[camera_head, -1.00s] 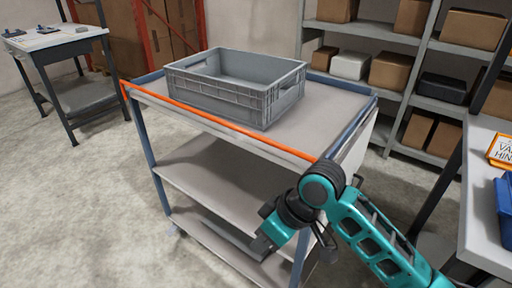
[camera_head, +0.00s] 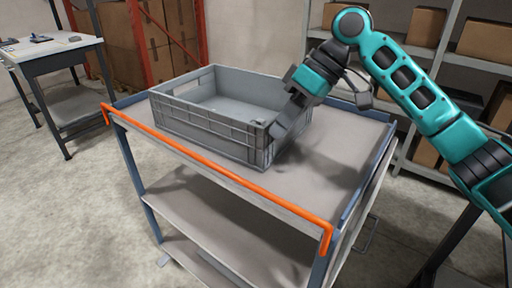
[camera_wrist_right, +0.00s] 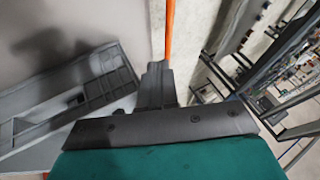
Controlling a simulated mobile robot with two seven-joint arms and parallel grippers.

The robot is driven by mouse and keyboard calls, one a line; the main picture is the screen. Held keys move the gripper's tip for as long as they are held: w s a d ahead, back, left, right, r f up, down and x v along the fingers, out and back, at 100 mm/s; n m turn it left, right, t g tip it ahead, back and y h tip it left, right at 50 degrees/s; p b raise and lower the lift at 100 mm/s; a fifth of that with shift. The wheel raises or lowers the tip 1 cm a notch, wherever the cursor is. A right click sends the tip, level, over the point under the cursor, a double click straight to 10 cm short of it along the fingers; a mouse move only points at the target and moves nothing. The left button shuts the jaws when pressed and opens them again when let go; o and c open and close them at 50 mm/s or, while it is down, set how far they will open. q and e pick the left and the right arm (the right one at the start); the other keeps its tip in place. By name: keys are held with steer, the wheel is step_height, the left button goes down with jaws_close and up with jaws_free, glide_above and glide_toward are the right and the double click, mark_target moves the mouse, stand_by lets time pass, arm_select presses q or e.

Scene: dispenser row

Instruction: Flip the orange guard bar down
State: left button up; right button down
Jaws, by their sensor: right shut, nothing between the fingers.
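The orange guard bar (camera_head: 215,167) runs along the near long edge of the cart's top shelf (camera_head: 335,165). Its short end pieces point downward from the long rail. In the right wrist view the orange bar (camera_wrist_right: 169,30) shows as a strip beyond the fingertips. My right gripper (camera_head: 277,140) is shut and empty. It points down over the top shelf, in front of the crate's right end in the head view, behind the bar. I see no contact with the bar. My left gripper is out of view.
A grey crate (camera_head: 215,128) stands on the top shelf, close to my right gripper; whether they touch is unclear. Shelves with boxes (camera_head: 487,40) stand behind. A small table (camera_head: 55,50) is at the far left. The floor before the cart is clear.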

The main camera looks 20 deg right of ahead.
steer(key=b+x, duration=0.1)
steer(key=x, duration=0.9)
steer(key=shift+r+b, duration=0.1)
steer(key=shift+b, duration=0.2)
steer(key=shift+d, duration=0.1)
stand_by(0.3)
